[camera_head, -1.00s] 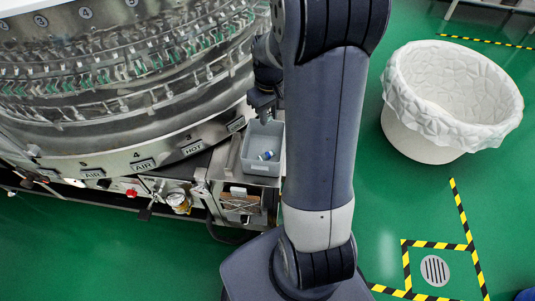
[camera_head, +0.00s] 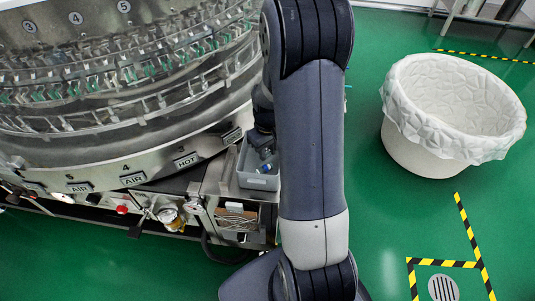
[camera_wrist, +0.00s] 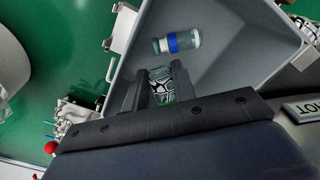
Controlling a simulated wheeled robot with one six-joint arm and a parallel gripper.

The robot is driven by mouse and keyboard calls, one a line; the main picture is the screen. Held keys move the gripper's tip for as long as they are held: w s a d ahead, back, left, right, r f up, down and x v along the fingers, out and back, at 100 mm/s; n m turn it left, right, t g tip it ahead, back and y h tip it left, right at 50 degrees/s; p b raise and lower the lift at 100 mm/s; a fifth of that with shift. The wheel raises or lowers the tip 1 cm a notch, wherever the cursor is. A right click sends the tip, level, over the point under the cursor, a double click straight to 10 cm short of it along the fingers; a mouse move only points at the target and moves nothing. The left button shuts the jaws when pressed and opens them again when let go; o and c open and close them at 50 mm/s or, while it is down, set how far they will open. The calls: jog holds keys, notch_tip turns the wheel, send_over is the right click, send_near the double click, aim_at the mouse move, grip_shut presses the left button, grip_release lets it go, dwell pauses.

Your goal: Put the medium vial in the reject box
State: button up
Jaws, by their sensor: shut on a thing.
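A grey open box (camera_head: 258,182) stands on the machine's ledge, and its inside fills much of the wrist view (camera_wrist: 225,65). My gripper (camera_head: 263,150) reaches down into the box. In the wrist view my gripper (camera_wrist: 160,80) is shut on a clear glass vial (camera_wrist: 161,92), mostly hidden between the fingers. Another vial (camera_wrist: 177,42) with a blue band lies on its side on the box floor, just beyond the fingertips. It shows small in the head view (camera_head: 264,168). I cannot tell whether the held vial touches the floor, nor its size class.
The round steel washer (camera_head: 100,120) stands close on the left of the box. A white lined bin (camera_head: 450,110) stands on the green floor at the right. Gauges and a red knob (camera_head: 122,209) sit below the ledge. The floor between is clear.

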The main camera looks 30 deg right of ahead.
aim_at(268, 151)
jog(key=shift+f, duration=0.7)
jog(key=shift+f+b, duration=0.5)
jog(key=shift+f, duration=0.05)
jog(key=shift+f, duration=0.1)
jog(key=o, duration=1)
jog(key=shift+c, duration=0.2)
jog(key=shift+r, duration=0.25)
notch_tip(268, 151, up, 13)
jog(key=p, duration=1)
jog(key=shift+f, duration=0.15)
dwell(0.3)
